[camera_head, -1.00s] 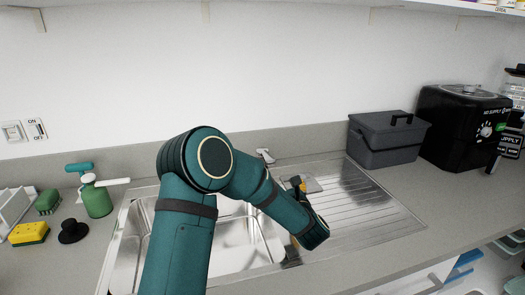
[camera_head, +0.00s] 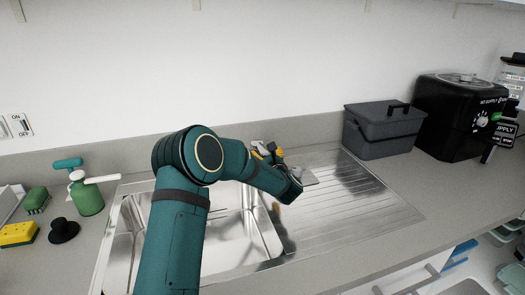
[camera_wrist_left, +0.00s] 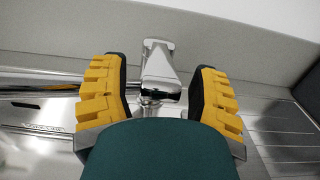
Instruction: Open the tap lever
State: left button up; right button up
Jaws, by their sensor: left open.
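The tap lever (camera_wrist_left: 160,62) is a silver metal piece behind the sink. In the left wrist view it stands between the two yellow-padded fingers of my left gripper (camera_wrist_left: 157,95), with a small gap visible on each side. The gripper is open. In the head view the left gripper (camera_head: 268,153) is at the back edge of the sink, close to the tap (camera_head: 257,144), which is partly hidden by the fingers and wrist. The sink basin (camera_head: 262,232) lies below, partly covered by my left arm. My right gripper is in neither view.
A ribbed drainboard (camera_head: 350,205) is right of the basin. A grey box (camera_head: 384,135) and a black appliance (camera_head: 458,115) stand farther right. A green spray bottle (camera_head: 88,197), yellow sponge (camera_head: 18,234) and black plug (camera_head: 64,230) are on the left counter. The wall is close behind.

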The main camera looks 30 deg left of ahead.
aim_at(258, 143)
pick_arm(q)
jog(key=shift+x, duration=1.55)
grip_shut()
jog(key=shift+r, duration=0.1)
